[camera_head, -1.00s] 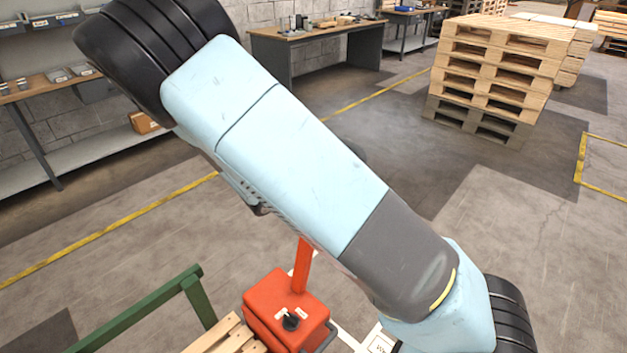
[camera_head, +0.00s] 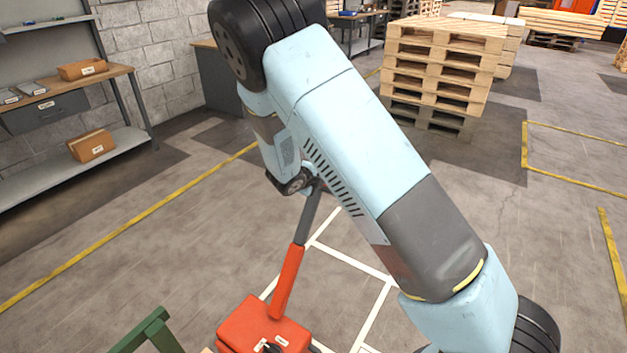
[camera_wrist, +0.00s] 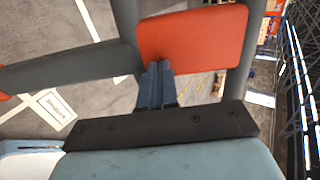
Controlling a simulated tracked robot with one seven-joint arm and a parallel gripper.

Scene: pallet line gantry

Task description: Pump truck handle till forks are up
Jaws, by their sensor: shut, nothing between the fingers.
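The pump truck's red body (camera_head: 262,325) is at the bottom of the head view. Its handle (camera_head: 288,280) rises from there, orange below and grey above, leaning slightly right, with its top behind my arm. In the wrist view, the grey shaft (camera_wrist: 70,66) comes in from the left to the handle head, which has an orange panel (camera_wrist: 193,36) and grey side bars. My gripper (camera_wrist: 158,70) is shut and empty, its fingertips overlapping the panel's lower part. I cannot tell whether they touch it. The forks are not in view.
A green frame (camera_head: 150,333) stands left of the truck body. A workbench (camera_head: 75,95) with boxes is at the left wall. Stacked pallets (camera_head: 440,75) stand at the back right. The floor between, with yellow and white lines, is clear.

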